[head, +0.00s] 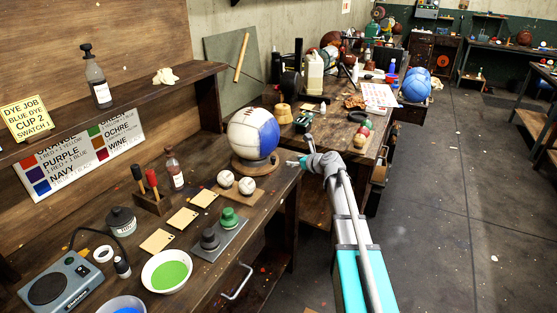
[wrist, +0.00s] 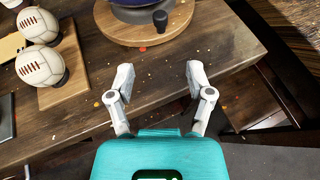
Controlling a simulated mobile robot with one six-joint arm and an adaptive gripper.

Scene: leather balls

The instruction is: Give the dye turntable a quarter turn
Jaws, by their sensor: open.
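The dye turntable (head: 254,165) stands on the bench and carries a white and blue ball (head: 253,134). In the wrist view its round wooden base (wrist: 120,22) is at the top, with a dark rotating part above it and a black knob (wrist: 160,19) at its near side. My gripper (head: 296,161) is at the bench's right edge, just right of the turntable. In the wrist view my gripper (wrist: 158,84) is open and empty, its fingers spread below the knob and apart from it. Most of the turntable's upper part is cut off in the wrist view.
Two small white balls (head: 236,182) sit on a wooden board left of the turntable; they show in the wrist view too (wrist: 41,64). Bare bench top (wrist: 130,105) lies under my gripper.

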